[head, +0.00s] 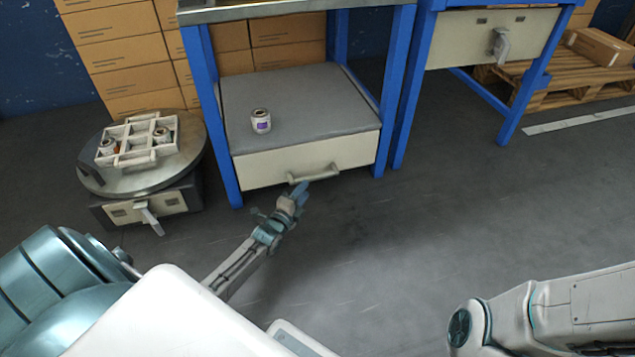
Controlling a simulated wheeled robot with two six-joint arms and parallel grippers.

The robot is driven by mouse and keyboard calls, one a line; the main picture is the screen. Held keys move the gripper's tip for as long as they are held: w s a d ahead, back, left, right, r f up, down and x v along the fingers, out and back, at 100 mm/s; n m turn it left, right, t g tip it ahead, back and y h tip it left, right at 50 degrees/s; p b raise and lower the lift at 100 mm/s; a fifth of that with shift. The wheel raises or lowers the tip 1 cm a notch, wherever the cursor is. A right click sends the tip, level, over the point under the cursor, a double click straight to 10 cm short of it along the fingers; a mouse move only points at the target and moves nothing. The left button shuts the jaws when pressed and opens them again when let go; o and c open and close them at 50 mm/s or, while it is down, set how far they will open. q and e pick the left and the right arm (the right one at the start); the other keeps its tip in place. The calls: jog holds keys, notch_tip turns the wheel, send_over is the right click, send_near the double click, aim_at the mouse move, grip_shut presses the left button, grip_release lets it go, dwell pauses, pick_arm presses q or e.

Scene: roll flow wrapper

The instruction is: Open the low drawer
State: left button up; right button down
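The low drawer has a cream front (260,169) under a grey shelf top, between the blue legs of a workbench. The front sits flush below the shelf, so the drawer looks closed. Its pale bar handle (318,176) is right of the middle of the front. My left gripper (300,188) is just below and in front of the handle, with its blue fingertips pointing up at the left part of the bar. I cannot tell whether the fingers touch the handle or how far apart they are. My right arm is at the lower right; its gripper is out of view.
A small white roll with a purple label (261,121) stands on the shelf top (320,95). A round metal turntable (188,150) with a white tray (139,141) is at the left. Another blue bench with a drawer (460,41) is at the right. The floor in front is clear.

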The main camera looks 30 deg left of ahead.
aim_at(313, 180)
pick_arm(q)
jog(key=shift+w+a+f+b, duration=0.1)
jog(key=shift+w+a+b, duration=0.1)
jog(key=shift+w+b, duration=1.45)
jog(key=shift+w+a+b, duration=0.2)
jog(key=shift+w+b, duration=0.8)
jog(key=shift+w, duration=1.2)
grip_shut()
